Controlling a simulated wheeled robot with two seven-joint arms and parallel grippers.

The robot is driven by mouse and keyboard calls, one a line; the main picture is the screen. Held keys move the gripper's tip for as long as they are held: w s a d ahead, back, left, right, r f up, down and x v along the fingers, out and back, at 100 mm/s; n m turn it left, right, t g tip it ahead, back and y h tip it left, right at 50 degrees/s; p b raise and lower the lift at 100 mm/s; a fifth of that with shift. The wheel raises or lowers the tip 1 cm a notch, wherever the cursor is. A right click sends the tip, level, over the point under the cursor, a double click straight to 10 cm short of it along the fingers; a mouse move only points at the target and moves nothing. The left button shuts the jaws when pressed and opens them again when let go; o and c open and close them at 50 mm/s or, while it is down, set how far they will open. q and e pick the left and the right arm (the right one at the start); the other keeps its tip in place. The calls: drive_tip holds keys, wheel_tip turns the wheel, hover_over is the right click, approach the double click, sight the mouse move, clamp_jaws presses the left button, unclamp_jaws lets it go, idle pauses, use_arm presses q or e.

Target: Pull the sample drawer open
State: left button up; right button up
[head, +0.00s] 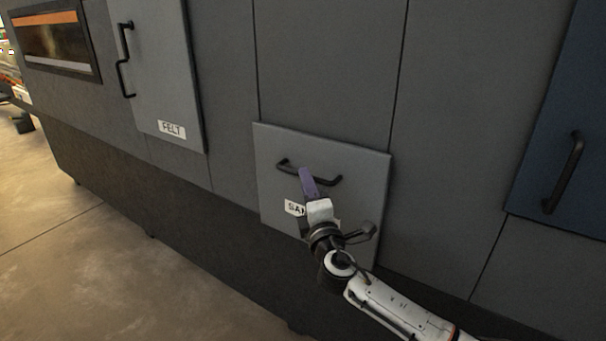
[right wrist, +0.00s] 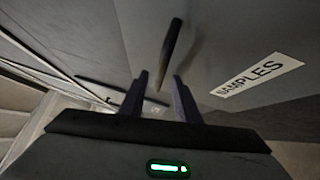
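The sample drawer (head: 361,212) is a grey panel low in the machine's front, with a black bar handle (head: 328,181) across its upper part. Its label (head: 293,208) is partly covered by my right gripper in the head view; the right wrist view shows the label (right wrist: 257,75) reading SAMPLES. My right gripper (head: 306,174) has purple fingers and reaches the handle from the front. In the right wrist view the fingers (right wrist: 160,90) stand apart, with the handle (right wrist: 171,48) lined up with the gap between them. Contact cannot be told. My left gripper is not in view.
A grey door labelled FELT (head: 160,75) with a black handle is at the upper left. A blue panel (head: 555,130) with a black handle is at the right. Open floor (head: 110,260) lies at the lower left.

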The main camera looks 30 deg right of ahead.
drive_tip(key=shift+x, duration=2.05)
clamp_jaws()
